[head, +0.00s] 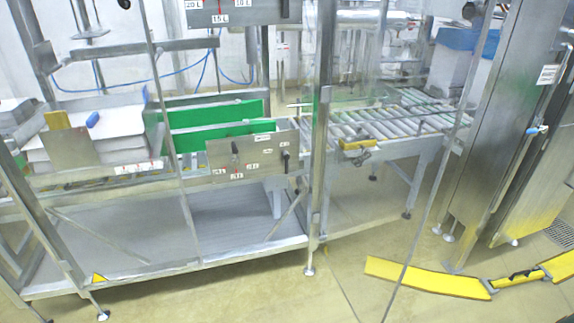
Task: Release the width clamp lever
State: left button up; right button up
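A steel plate (258,160) with small white and red labels is fixed on the front of the box machine, in the middle of the head view. A black lever (286,157) stands at its right end, pointing roughly upright. A second small black handle (235,148) sits left of it on the plate. Their label text is too small to read, so I cannot tell for sure which is the width clamp lever. Green side guides (215,128) run behind the plate. Neither of my grippers is in view.
Upright posts (322,120) stand around the machine front. A roller conveyor (385,122) leads off right, with a yellow part (358,144) at its near edge. White stacked sheets (115,130) lie left. A yellow floor barrier (428,278) lies at lower right. The floor in front is clear.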

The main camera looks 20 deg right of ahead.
aim_at(285, 155)
jog(key=i, duration=0.7)
jog(key=i+j+z, duration=0.1)
jog(key=i, duration=0.6)
jog(key=i+j, duration=0.1)
jog(key=i, duration=0.6)
